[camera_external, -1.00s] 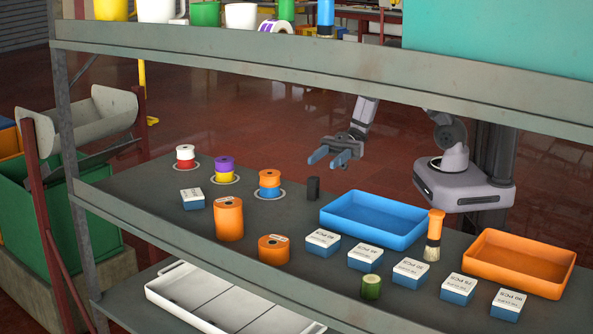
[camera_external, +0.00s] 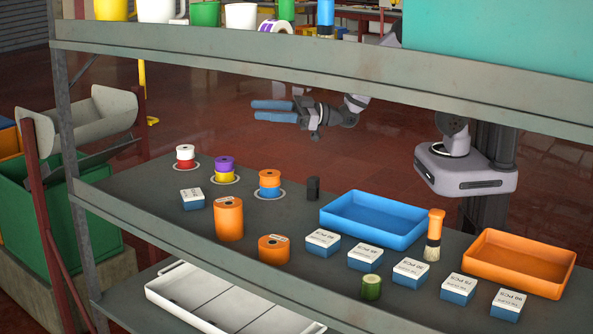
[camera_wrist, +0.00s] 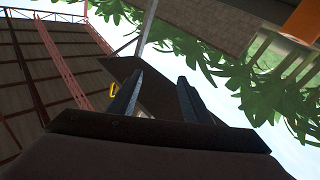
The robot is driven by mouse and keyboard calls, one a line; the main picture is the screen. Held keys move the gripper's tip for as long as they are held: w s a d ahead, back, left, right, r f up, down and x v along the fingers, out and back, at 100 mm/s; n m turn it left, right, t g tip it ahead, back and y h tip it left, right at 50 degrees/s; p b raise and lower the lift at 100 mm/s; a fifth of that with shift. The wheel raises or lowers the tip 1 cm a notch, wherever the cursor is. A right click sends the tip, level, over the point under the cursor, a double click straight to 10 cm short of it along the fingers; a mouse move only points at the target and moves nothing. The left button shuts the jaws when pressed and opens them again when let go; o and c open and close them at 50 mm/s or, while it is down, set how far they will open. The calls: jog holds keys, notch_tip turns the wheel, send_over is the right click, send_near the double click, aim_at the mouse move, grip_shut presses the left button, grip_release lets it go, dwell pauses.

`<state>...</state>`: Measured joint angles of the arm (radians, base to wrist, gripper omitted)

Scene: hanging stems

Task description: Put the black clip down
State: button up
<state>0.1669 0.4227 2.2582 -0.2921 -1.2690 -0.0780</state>
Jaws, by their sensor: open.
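The black clip (camera_external: 313,189) stands upright on the grey shelf (camera_external: 130,190), just left of the blue tray. My gripper (camera_external: 273,111) is in the gap between the two shelves, behind and above the clip and well apart from it. Its blue fingers point left in the external view. In the wrist view my gripper (camera_wrist: 155,98) shows two dark fingers spread apart with nothing between them. The clip is not visible in the wrist view.
Near the clip are a blue tray (camera_external: 374,219), stacked spools (camera_external: 269,184) and orange spools (camera_external: 229,219). Small boxes (camera_external: 366,258), a brush (camera_external: 433,236) and an orange tray (camera_external: 519,263) stand to the right. The upper shelf (camera_external: 330,77) runs overhead.

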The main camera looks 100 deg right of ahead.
jog(key=r+m+h+p, duration=0.1)
jog(key=m+h, duration=0.2)
jog(key=h, duration=0.1)
jog(key=m+g+h+p, duration=0.3)
jog(key=m+g+p, duration=0.45)
jog(key=g, duration=0.45)
send_over(317, 177)
jog(key=s+a, duration=0.2)
notch_tip(317, 177, down, 11)
jog(key=shift+h, duration=0.3)
jog(key=f, duration=0.3)
jog(key=f+b, duration=0.1)
jog(key=shift+w+d+f, duration=0.15)
jog(key=shift+w+d, duration=0.2)
jog(key=shift+d, duration=0.05)
jog(key=shift+f, duration=0.55)
jog(key=shift+p+x, duration=0.3)
jog(key=shift+x, duration=3.4)
jog(key=shift+w+r, duration=0.1)
jog(key=shift+w, duration=0.05)
jog(key=shift+c, duration=0.4)
